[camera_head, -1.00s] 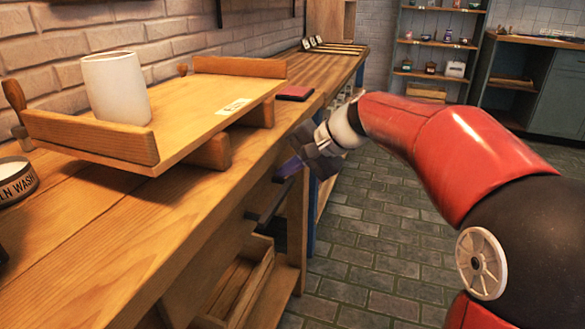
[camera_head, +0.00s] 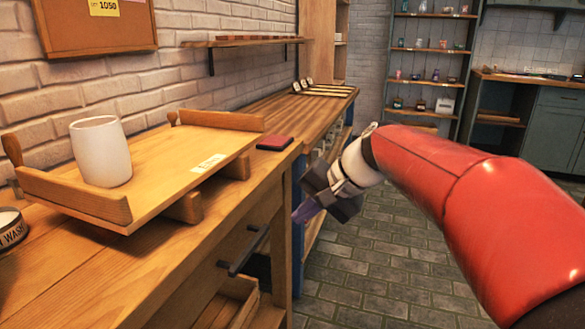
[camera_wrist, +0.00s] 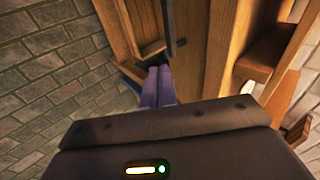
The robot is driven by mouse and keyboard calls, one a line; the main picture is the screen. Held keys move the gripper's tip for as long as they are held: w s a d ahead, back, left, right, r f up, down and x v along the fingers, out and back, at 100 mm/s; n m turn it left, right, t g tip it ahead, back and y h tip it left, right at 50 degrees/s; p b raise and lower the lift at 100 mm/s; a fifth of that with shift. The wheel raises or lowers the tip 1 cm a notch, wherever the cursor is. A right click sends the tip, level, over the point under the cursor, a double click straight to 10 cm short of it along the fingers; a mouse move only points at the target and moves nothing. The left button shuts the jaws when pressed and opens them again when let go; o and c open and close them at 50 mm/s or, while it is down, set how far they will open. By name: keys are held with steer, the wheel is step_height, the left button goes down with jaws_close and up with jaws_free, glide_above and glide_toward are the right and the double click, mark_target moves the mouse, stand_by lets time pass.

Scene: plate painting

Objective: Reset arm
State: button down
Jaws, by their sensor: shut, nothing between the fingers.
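My gripper (camera_head: 306,212) hangs at the end of my red arm, beside the front right edge of the wooden workbench (camera_head: 150,262) and over the stone floor. Its fingers are shut and empty. In the wrist view the purple fingers (camera_wrist: 157,87) lie together, pointing toward the cabinet front and a dark drawer handle (camera_wrist: 170,30). My gripper is apart from the bench items.
A wooden tray stand (camera_head: 160,172) holding a white cup (camera_head: 100,152) stands on the bench, with a dark red book (camera_head: 275,143) behind it. A round tin (camera_head: 10,229) is at far left. A drawer handle (camera_head: 245,250) juts out. The floor (camera_head: 385,260) right of the bench is clear.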

steer(key=s+d+f+n+t+h, duration=0.1)
steer(key=s+d+f+h, duration=0.2)
steer(key=s, duration=0.8)
steer(key=s+d+f+n+t+h, duration=0.1)
steer(key=s+d+f+h, duration=0.3)
steer(key=s+d+f, duration=0.4)
steer(key=s+d+n, duration=0.1)
steer(key=s+d, duration=0.1)
steer(key=s, duration=0.1)
steer(key=shift+d+n, duration=0.2)
steer(key=shift+n, duration=0.1)
steer(key=shift+a, duration=0.1)
